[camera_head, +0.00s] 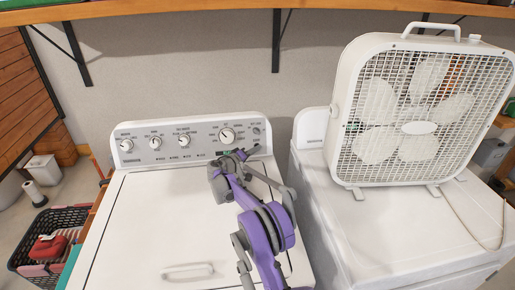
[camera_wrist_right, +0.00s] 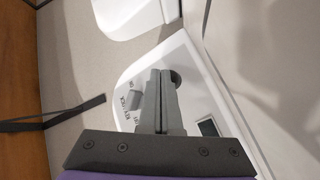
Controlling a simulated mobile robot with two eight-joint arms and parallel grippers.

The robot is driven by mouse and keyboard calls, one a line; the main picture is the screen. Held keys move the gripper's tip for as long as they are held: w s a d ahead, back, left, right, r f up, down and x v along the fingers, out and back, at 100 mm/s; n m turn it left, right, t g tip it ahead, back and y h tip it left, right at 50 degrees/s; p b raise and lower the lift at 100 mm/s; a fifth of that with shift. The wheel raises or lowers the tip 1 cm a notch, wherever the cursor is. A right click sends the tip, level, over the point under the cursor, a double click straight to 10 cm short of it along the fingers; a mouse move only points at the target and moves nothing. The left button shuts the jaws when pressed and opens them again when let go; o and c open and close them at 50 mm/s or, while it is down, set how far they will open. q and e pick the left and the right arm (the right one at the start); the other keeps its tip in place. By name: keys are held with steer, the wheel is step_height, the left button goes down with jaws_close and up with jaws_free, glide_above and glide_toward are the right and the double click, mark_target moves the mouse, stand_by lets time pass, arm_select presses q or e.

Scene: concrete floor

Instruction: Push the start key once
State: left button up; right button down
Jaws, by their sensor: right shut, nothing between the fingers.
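The white washing machine (camera_head: 150,220) has a grey control panel (camera_head: 190,135) with several round dials along it. A small round control (camera_head: 256,129) sits at the panel's right end; I cannot tell for sure that it is the start key. My right gripper (camera_head: 254,150) is in front of the panel's right end, shut and empty. In the right wrist view, its closed fingertips (camera_wrist_right: 162,74) are over the panel, beside a dark round part (camera_wrist_right: 177,78). I cannot tell whether they touch. A knob (camera_wrist_right: 134,103) lies left of the fingers. My left gripper is not in view.
A white box fan (camera_head: 415,130) stands on the neighbouring white machine (camera_head: 350,235) at the right. A wooden shelf (camera_head: 220,9) with black brackets hangs above the panel. A dark basket (camera_head: 40,235) is on the floor at the left.

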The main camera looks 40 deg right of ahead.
steer(key=shift+w+d, duration=0.1)
steer(key=shift+w, duration=0.1)
stand_by(0.4)
steer(key=shift+s, duration=0.1)
steer(key=shift+s+a+r, duration=0.2)
steer(key=shift+s+a, duration=0.15)
steer(key=shift+s, duration=0.25)
steer(key=shift+s+a+r, duration=0.1)
steer(key=shift+s+a, duration=0.2)
steer(key=shift+s, duration=0.1)
steer(key=shift+s+a+r+b, duration=0.2)
steer(key=shift+s+a, duration=0.1)
steer(key=shift+s, duration=0.25)
steer(key=shift+s+a+r+b, duration=0.15)
steer(key=shift+s+a+r, duration=0.1)
steer(key=shift+s, duration=0.35)
steer(key=shift+s+a+r+b, duration=0.2)
steer(key=shift+s+a, duration=0.1)
steer(key=shift+s, duration=0.25)
steer(key=shift+f, duration=0.1)
